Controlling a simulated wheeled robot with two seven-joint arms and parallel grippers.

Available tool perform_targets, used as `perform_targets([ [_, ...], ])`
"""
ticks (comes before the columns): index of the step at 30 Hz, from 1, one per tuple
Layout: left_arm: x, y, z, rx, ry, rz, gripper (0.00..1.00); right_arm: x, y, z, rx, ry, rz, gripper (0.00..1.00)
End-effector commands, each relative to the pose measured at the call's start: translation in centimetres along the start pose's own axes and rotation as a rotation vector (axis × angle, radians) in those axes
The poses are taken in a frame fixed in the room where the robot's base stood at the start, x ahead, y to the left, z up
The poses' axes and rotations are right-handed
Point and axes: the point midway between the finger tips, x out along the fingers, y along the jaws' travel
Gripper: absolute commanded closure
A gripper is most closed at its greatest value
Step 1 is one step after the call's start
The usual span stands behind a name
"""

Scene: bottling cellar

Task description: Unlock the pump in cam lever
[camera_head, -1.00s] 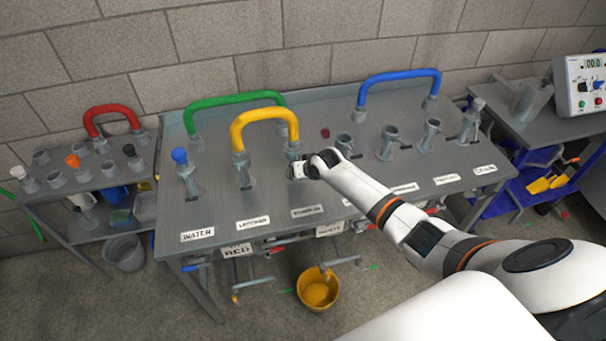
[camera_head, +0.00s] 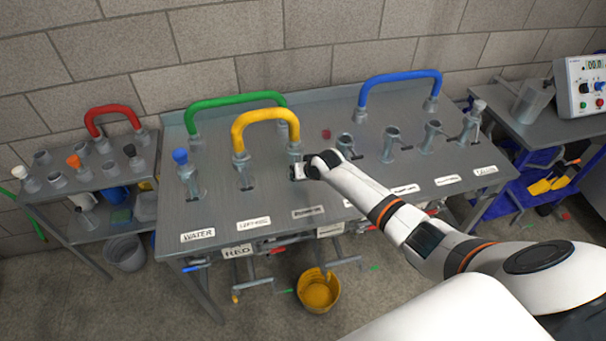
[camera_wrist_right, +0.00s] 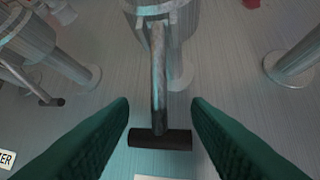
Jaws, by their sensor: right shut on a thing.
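The cam lever (camera_wrist_right: 158,80) is a grey metal arm with a dark crossbar handle (camera_wrist_right: 160,139) at its end. It hangs from a grey coupling (camera_wrist_right: 150,12) in the right wrist view. My right gripper (camera_wrist_right: 160,108) has its green fingers on either side of the handle, at the ends of the crossbar. In the head view the right gripper (camera_head: 298,172) is at the front of the coupling at the right end of the yellow hose (camera_head: 265,116), and hides the lever there. The label (camera_head: 307,212) below is too small to read. My left gripper is not in view.
Other couplings stand on both sides along the steel table (camera_head: 275,192). A green hose (camera_head: 236,98) and a blue hose (camera_head: 400,76) arch behind. A yellow bucket (camera_head: 318,292) stands on the floor below. A side table with a red hose (camera_head: 112,109) is at left.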

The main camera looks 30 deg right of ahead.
Motion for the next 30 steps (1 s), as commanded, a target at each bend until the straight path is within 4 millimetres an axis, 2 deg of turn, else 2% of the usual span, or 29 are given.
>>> perform_targets([
  [2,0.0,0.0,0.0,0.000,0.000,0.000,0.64,-0.1,0.2,0.5,-0.001,-0.010,0.004,0.97],
  [3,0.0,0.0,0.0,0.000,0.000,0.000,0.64,-0.1,0.2,0.5,-0.001,-0.010,0.004,0.53],
  [6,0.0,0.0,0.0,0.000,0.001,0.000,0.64,-0.1,0.1,0.4,-0.001,-0.009,0.003,0.36],
  [15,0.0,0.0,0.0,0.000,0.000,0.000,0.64,-0.1,0.1,0.1,0.000,-0.003,0.002,0.36],
  [19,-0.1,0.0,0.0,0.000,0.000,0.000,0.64,-0.7,0.0,0.1,-0.001,-0.004,0.001,0.36],
  [23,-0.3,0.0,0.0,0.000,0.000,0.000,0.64,-2.2,0.0,0.2,-0.001,-0.004,0.002,0.36],
  [30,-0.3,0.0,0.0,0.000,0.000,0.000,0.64,-6.2,0.1,0.1,-0.003,-0.005,0.002,0.36],
])
